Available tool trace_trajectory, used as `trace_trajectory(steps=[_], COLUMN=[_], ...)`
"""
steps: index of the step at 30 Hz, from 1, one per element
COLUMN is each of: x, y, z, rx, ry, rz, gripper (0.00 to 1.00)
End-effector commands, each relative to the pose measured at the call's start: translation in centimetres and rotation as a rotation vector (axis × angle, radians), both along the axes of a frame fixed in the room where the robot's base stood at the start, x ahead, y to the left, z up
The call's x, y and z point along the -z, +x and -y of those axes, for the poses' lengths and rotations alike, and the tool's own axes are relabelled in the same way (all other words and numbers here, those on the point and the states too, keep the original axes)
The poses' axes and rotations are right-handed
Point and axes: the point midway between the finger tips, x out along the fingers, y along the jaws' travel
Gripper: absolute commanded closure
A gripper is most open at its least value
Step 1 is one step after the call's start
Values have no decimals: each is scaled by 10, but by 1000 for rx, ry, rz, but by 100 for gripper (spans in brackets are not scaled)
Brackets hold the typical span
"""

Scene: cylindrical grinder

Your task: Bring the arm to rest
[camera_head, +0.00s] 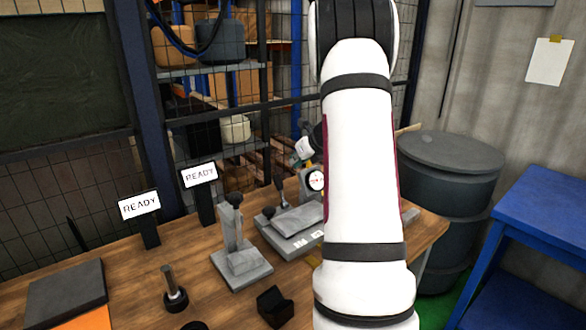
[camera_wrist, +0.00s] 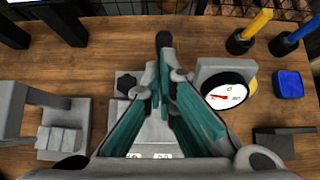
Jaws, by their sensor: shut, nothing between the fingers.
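My white arm fills the middle of the head view and reaches out over the wooden table (camera_head: 130,285). It hides much of the table behind it. In the wrist view my gripper (camera_wrist: 160,80) shows its teal-lined fingers coming together toward their tips, shut with nothing between them. The fingers are above a grey device with a black-knobbed lever (camera_wrist: 164,42). This grey device (camera_head: 290,228) also shows in the head view, left of my arm. A round dial gauge (camera_wrist: 230,95) stands just right of the fingers; whether they touch anything is unclear.
A grey stand (camera_head: 240,262) with a black knob and two READY signs (camera_head: 139,205) (camera_head: 199,174) stand on the table. A dark drum (camera_head: 450,185) and blue table (camera_head: 545,225) stand right.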

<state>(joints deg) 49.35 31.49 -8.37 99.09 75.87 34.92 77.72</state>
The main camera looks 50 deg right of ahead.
Motion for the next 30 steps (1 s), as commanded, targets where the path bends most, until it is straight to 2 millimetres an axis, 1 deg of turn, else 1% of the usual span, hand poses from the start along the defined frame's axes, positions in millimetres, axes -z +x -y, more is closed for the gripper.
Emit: trace_trajectory(steps=[3,20,22,23,26,29,30], x=[-3,-2,-6,-9,-27,-52,-63], y=[-1,-1,1,3,12,20,21], z=[-1,0,-6,-12,-45,-102,-128], rx=[0,0,-20,-39,-161,-363,-459], ry=[0,0,-10,-19,-85,-194,-247], rz=[-1,0,-2,-5,-22,-49,-62], gripper=[100,100,100,100,100,100,100])
